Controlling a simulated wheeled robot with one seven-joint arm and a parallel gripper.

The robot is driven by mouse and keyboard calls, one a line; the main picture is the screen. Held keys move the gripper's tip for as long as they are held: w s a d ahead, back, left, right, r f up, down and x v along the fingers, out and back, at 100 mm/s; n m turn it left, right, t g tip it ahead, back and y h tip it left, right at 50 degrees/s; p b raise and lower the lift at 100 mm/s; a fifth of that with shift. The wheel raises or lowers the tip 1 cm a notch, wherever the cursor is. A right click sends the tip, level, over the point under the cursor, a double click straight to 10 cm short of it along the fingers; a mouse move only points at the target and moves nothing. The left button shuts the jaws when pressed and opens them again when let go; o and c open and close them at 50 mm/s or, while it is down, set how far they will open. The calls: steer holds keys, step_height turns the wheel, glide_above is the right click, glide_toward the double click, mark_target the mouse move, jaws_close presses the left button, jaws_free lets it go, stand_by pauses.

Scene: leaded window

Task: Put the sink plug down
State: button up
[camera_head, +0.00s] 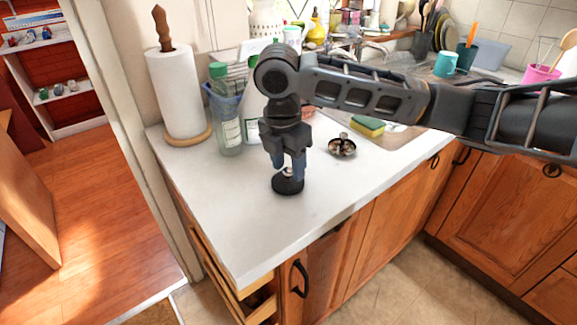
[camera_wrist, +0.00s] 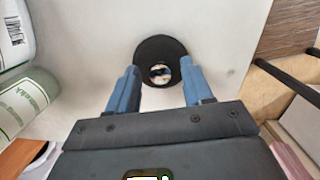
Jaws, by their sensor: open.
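The sink plug (camera_head: 288,186) is a black disc with a shiny metal knob in its middle. It appears to lie flat on the white countertop (camera_head: 235,220), a little in from the front edge. My gripper (camera_head: 288,169) points down right over it, with its blue fingers open. In the wrist view the plug (camera_wrist: 160,48) shows just beyond the fingertips, and its knob lies between the lines of the two fingers (camera_wrist: 160,68) with a gap on each side. In the head view the fingers hide part of the knob.
A metal strainer (camera_head: 342,146) lies to the right of the plug, with a yellow-green sponge (camera_head: 368,126) behind it. A paper towel roll (camera_head: 181,92) and a green-capped bottle (camera_head: 228,120) stand on the left. The counter in front of my gripper is clear to its edge.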

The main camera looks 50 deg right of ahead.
mark_target(284, 183)
step_height(284, 183, up, 11)
steer(key=a, duration=0.1)
steer(key=shift+a, duration=0.15)
steer(key=w+a+m+t+y, duration=0.3)
steer(key=a+t+y, duration=0.1)
steer(key=a, duration=0.7)
steer(key=w+a+m+t+y, duration=0.25)
steer(key=a+m+t, duration=0.2)
steer(key=a, duration=0.55)
steer(key=w+a+m+t+y, duration=0.25)
steer(key=a+t+y, duration=0.2)
steer(key=a, duration=0.65)
steer(key=s+d+f+m+t+h, duration=0.1)
steer(key=s+d+f+m+h, duration=0.1)
steer(key=s+f+m+h, duration=0.5)
steer(key=s+d+f+m+t+h, duration=0.1)
steer(key=s+d+f+m+t, duration=0.15)
steer(key=s+f, duration=0.55)
steer(key=s+d+r+n, duration=0.1)
steer(key=s+d, duration=0.3)
steer(key=s, duration=0.8)
steer(key=s+d+r+n+g+h, duration=0.1)
steer(key=s+d, duration=0.3)
steer(key=s, duration=0.7)
steer(key=shift+s+d+r+h, duration=0.3)
steer(key=shift+s+d+r, duration=0.1)
steer(key=shift+r, duration=0.1)
